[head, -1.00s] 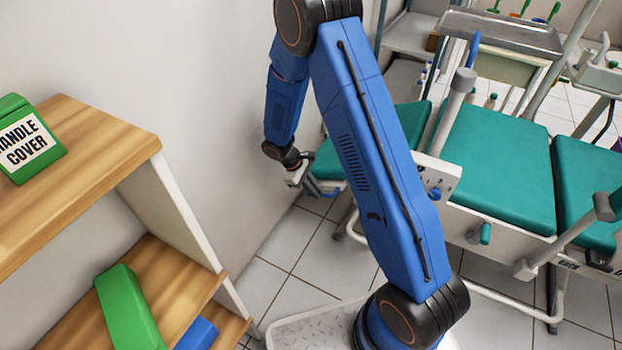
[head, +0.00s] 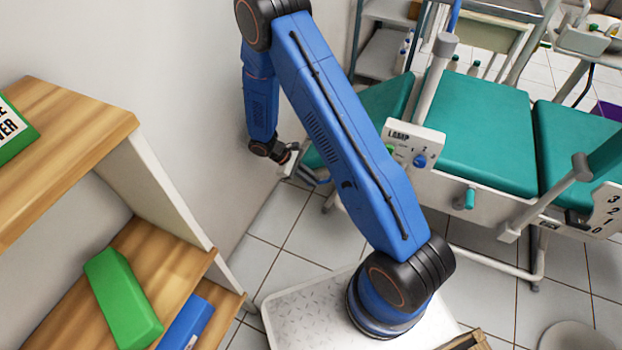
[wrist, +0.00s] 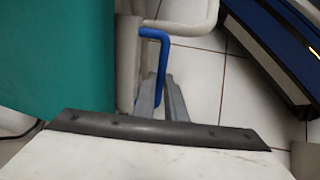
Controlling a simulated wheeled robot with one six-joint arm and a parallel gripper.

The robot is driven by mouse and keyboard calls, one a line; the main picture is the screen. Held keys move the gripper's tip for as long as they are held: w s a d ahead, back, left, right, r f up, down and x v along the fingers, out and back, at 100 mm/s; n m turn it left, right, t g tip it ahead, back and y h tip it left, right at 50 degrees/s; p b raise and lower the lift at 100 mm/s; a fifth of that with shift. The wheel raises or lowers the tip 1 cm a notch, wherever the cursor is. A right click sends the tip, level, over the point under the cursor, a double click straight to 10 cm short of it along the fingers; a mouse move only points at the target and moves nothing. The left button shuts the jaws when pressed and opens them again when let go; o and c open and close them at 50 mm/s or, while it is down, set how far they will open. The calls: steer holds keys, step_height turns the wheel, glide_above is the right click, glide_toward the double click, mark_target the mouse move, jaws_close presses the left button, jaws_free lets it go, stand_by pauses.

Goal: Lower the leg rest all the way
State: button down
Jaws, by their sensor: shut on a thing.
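The leg rest is the teal pad (head: 385,106) at the left end of the dental chair, partly behind my arm in the head view. It slopes down to the left from the seat. In the wrist view its teal surface (wrist: 58,60) fills the left side. A blue bent handle (wrist: 152,34) stands beside it, by a pale frame tube. My gripper (wrist: 163,92) is shut on this handle, its two grey fingers on either side of the lower part. In the head view my gripper (head: 314,179) is small, below the pad's lower end; the handle's grip is not clear there.
A numbered plate (head: 604,210) is at far right. A wooden shelf (head: 150,275) with green and blue boxes stands left. A wall is close behind my gripper.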

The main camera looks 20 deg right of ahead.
steer(key=shift+s+f, duration=0.15)
steer(key=shift+s, duration=0.05)
steer(key=c, duration=1.8)
jaws_free()
steer(key=shift+d, duration=0.1)
steer(key=shift+w+r, duration=0.1)
steer(key=shift+r, duration=0.3)
step_height(320, 180, up, 9)
steer(key=shift+r, duration=0.1)
